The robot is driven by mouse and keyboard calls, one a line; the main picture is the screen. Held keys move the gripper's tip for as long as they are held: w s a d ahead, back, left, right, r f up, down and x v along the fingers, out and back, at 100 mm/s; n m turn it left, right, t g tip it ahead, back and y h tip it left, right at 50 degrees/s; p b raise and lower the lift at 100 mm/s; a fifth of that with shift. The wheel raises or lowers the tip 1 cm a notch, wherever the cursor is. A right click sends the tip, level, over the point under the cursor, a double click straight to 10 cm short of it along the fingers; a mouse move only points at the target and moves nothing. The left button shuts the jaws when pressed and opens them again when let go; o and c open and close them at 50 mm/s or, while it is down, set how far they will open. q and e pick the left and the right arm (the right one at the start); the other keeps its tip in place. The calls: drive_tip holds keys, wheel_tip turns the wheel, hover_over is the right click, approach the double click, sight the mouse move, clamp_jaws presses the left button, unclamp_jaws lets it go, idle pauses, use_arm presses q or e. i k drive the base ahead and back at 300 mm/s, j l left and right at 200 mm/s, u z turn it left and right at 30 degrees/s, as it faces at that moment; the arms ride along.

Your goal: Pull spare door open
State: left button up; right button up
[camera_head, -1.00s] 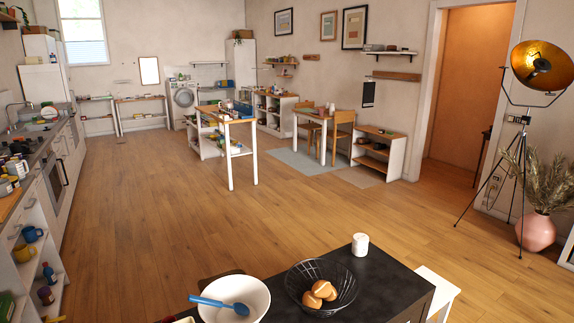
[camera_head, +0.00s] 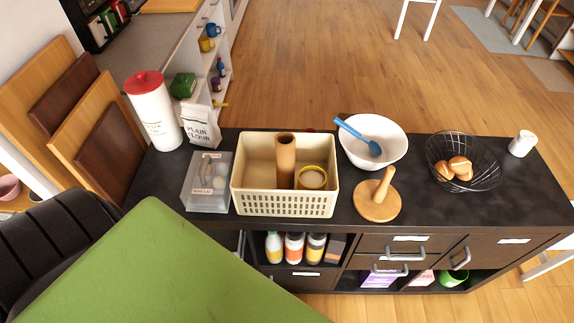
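A dark cube shelf unit (camera_head: 409,207) stands ahead, seen from above. At its right front is a dark panel (camera_head: 487,258) with a curved grey handle (camera_head: 460,258) near its left edge and a white label too small to read. It looks closed. Another labelled front (camera_head: 310,280) lies low below the bottles. I cannot read which label says spare. Neither of my grippers shows in the view.
A large green flat surface (camera_head: 160,270) covers the lower left foreground and hides part of the unit. On top stand a beige basket (camera_head: 285,205), a white bowl (camera_head: 385,150), a wooden stand (camera_head: 378,205) and a wire basket (camera_head: 490,155). Floor shows at lower right.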

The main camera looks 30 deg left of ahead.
sight(289, 279)
drive_tip(key=k+j, duration=1)
drive_tip(key=k, duration=0.15)
drive_tip(key=i+l+u, duration=0.15)
drive_tip(key=u, duration=0.35)
drive_tip(key=i+l+u, duration=0.15)
drive_tip(key=u, duration=0.35)
